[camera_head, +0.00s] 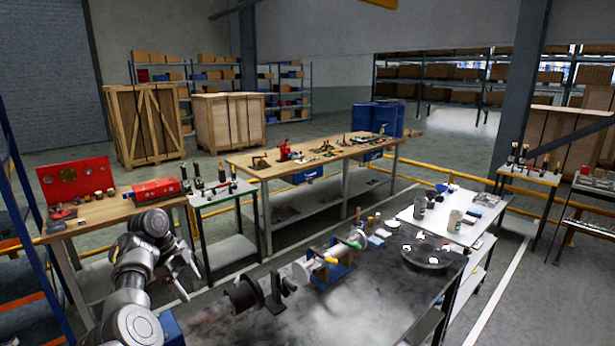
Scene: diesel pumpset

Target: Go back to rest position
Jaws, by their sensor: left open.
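My left arm comes in from the lower left, and my left gripper (184,275) is at its end. The gripper is open, with its fingers spread and nothing seen between them. It is left of the near dark-topped table (335,318), close to that table's left end. A dark round machine part (243,294) stands on this table to the right of the gripper, apart from it. My right gripper is not in view.
A wooden bench (110,206) with a red toolbox (155,190) stands behind my left arm. A small white table (222,196) and a long workbench (270,170) stand farther back. Another white table (455,232) is at the right. Open floor (525,300) lies at the lower right.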

